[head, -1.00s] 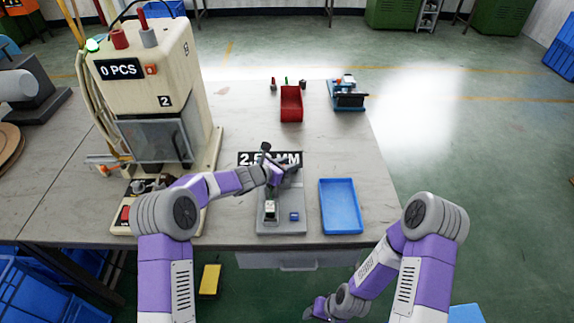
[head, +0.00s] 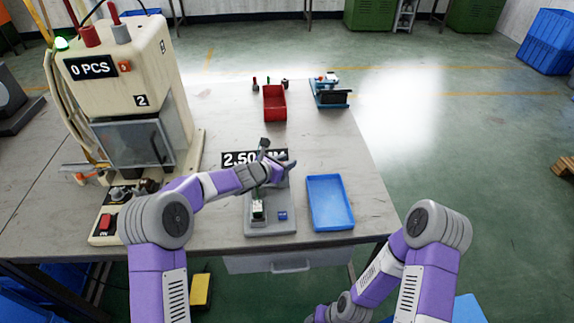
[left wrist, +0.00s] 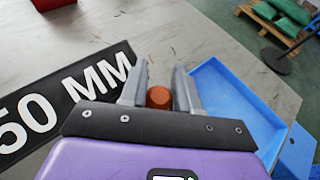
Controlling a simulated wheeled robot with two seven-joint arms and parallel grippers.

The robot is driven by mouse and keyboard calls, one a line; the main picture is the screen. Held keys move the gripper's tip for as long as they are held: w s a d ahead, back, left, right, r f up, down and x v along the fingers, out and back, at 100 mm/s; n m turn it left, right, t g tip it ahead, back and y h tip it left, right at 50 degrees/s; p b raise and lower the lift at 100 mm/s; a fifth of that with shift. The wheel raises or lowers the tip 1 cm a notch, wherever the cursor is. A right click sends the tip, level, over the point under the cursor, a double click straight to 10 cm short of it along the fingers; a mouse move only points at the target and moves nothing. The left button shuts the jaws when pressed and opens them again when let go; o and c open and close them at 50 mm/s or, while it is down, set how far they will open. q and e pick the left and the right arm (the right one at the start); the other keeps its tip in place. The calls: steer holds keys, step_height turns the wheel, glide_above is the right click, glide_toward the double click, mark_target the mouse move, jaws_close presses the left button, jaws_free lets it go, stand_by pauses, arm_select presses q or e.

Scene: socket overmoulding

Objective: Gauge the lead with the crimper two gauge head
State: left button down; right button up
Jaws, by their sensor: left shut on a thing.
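My left gripper (head: 277,158) is over the back of the grey gauge stand (head: 262,230), in front of the black 2.50 MM display (head: 236,159). In the left wrist view its fingers (left wrist: 161,75) are closed on an orange-brown round piece (left wrist: 159,97). I cannot tell whether this piece is the lead or part of the gauge. A small green-and-white part (head: 258,211) and a blue button (head: 282,215) are on the stand. Crimper two (head: 125,85), a cream machine marked 2, stands at the left and reads 0 PCS.
A blue tray (head: 349,216) lies close to the right of the stand. A red bin (head: 274,117) and a blue fixture (head: 329,97) stand at the back. A control box with a red switch (head: 106,222) is front left.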

arm_select(q)
steer(key=shift+d+r, duration=0.1)
steer(key=shift+d, duration=0.15)
steer(key=c, duration=0.9)
jaws_free()
steer(key=shift+a, duration=0.15)
steer(key=shift+s+a+r, duration=0.1)
steer(key=shift+s+a, duration=0.1)
steer(key=shift+s, duration=0.1)
steer(key=v, duration=0.6)
steer(key=shift+s+a, duration=0.15)
steer(key=shift+s, duration=0.1)
steer(key=shift+r, duration=0.1)
